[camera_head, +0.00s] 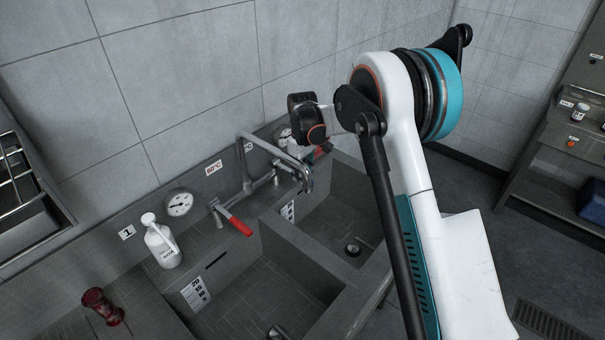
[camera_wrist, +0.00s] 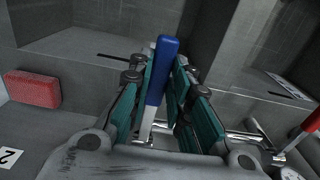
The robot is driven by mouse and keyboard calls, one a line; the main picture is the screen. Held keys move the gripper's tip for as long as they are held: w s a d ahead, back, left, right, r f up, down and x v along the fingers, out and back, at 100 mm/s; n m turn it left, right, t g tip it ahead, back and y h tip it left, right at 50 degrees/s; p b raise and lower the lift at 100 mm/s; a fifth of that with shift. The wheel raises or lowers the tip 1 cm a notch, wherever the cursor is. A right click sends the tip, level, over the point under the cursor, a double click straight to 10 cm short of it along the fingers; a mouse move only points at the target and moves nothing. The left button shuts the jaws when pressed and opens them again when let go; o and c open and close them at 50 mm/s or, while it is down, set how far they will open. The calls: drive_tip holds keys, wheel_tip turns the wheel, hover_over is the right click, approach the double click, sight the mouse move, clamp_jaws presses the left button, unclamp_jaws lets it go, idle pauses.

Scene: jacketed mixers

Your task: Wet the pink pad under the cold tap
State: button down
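In the wrist view a blue lever handle (camera_wrist: 160,72) stands between the teal-padded fingers of my gripper (camera_wrist: 166,72). The pads lie close on both sides of it, and its tip reaches past them. The pink-red pad (camera_wrist: 33,89) rests on a grey ledge at the left of the wrist view, apart from my gripper. A metal tap spout (camera_head: 290,163) reaches over the sinks there. Whether water runs cannot be told.
A white bottle (camera_head: 164,246) and a dark red object (camera_head: 101,306) stand left of the sink basins. A raised divider (camera_head: 310,250) separates the basins. A shelf unit stands far right.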

drive_tip(key=shift+w+a+r+g+h, duration=0.1)
drive_tip(key=shift+r+g+h, duration=0.2)
drive_tip(key=shift+r, duration=0.2)
drive_tip(key=shift+w+a+r+g+h, duration=0.1)
drive_tip(key=shift+r+g+h, duration=0.2)
drive_tip(key=shift+r, duration=0.15)
drive_tip(key=c, duration=1.5)
unclamp_jaws()
drive_tip(key=r, duration=0.8)
drive_tip(key=w+a+r, duration=0.1)
drive_tip(key=r, duration=0.3)
drive_tip(key=shift+w+a, duration=0.1)
drive_tip(key=shift+f, duration=0.1)
